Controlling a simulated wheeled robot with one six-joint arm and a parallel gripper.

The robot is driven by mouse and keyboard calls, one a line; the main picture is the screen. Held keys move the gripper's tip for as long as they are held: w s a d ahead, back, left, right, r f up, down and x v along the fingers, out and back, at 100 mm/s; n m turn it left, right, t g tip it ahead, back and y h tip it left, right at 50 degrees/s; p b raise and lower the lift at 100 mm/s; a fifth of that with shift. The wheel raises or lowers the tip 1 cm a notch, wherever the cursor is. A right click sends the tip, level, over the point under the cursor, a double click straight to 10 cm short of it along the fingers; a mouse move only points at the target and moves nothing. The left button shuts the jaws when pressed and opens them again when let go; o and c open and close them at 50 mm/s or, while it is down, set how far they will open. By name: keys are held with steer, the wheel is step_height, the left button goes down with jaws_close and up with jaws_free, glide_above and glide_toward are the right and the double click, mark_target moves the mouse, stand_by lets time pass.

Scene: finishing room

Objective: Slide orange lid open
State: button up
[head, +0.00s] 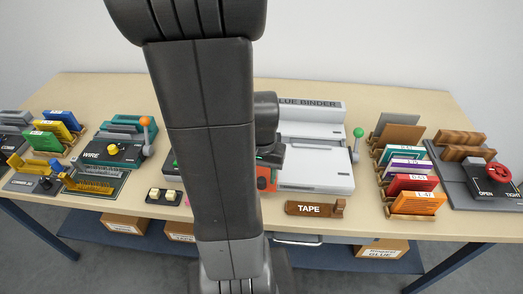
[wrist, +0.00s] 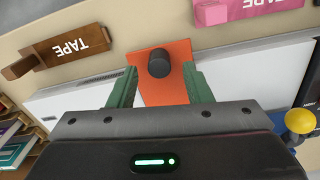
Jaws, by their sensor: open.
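The orange lid (wrist: 165,84) is a flat plate with a dark round knob (wrist: 158,63) standing on it, in the middle of the wrist view. It lies across the white glue binder (wrist: 240,68). My gripper (wrist: 160,69) is open, its two green fingers on either side of the lid, with the knob between the fingertips. I cannot tell whether the fingers touch the lid. In the head view only a small part of the orange lid (head: 264,180) shows at the binder's left; my arm hides the rest.
A TAPE holder (head: 309,209) stands at the table's front edge, right of the lid. The binder's green-knobbed lever (head: 358,133) stands on its right. A wire machine (head: 118,148) is at left, book racks (head: 412,203) at right. The table's back strip is clear.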

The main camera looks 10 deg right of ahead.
step_height(320, 180, up, 12)
steer(key=shift+p, duration=0.4)
step_height(320, 180, down, 14)
steer(key=shift+r+b, duration=0.1)
steer(key=shift+b, duration=0.5)
stand_by(0.4)
